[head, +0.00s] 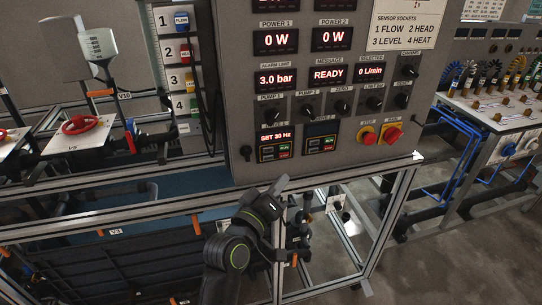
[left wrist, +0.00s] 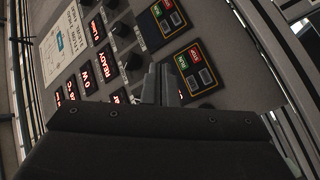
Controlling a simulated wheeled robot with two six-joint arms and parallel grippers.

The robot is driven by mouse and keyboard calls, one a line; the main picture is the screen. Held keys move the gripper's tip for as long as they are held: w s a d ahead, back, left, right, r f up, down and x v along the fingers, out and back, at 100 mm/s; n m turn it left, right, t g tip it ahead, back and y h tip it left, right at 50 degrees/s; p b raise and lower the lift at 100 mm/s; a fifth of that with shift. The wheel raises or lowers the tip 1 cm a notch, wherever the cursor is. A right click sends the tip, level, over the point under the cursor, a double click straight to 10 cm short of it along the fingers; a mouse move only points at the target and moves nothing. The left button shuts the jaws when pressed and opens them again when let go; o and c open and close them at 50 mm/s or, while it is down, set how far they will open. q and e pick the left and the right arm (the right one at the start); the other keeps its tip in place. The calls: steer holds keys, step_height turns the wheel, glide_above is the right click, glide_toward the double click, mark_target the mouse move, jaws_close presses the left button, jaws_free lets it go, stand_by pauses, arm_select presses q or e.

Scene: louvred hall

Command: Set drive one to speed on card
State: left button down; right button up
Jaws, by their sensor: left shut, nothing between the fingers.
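Drive one (head: 274,146) is the left of two small keypads low on the grey panel; its red display reads SET 30 Hz. Drive two (head: 321,140) is beside it with a dark display. Both keypads, with green and red keys, also show in the left wrist view, the nearer one (left wrist: 195,68) partly hidden by my fingers. My left gripper (head: 279,186) is shut and empty, just below the panel under drive one; its fingertips (left wrist: 160,82) show in the left wrist view. I cannot make out a card with a speed. My right gripper is out of view.
Pump knobs (head: 272,112) sit above the keypads. Yellow and red switches (head: 380,134) are at their right. A sensor sockets card (head: 403,24) hangs at the top right. A metal frame rail (head: 340,174) runs below the panel, near my left arm.

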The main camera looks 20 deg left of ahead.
arm_select(q)
steer(key=shift+a, duration=0.15)
steer(key=shift+w, duration=0.15)
steer(key=p, duration=0.1)
glide_toward(276, 146)
steer(key=shift+w+d+r, duration=0.1)
steer(key=shift+w+d, duration=0.4)
steer(key=shift+w, duration=0.4)
steer(key=shift+w+d, duration=0.5)
steer(key=shift+w, duration=0.4)
stand_by(0.7)
steer(key=shift+w+a+p, duration=0.25)
steer(key=shift+w+p, duration=0.05)
steer(key=shift+w, duration=0.05)
steer(key=shift+w+a, duration=0.15)
steer(key=shift+w, duration=0.15)
stand_by(0.6)
steer(key=shift+s, duration=0.15)
stand_by(1.4)
steer(key=shift+s+d+p, duration=0.3)
steer(key=shift+s+d, duration=0.15)
steer(key=shift+s, duration=0.05)
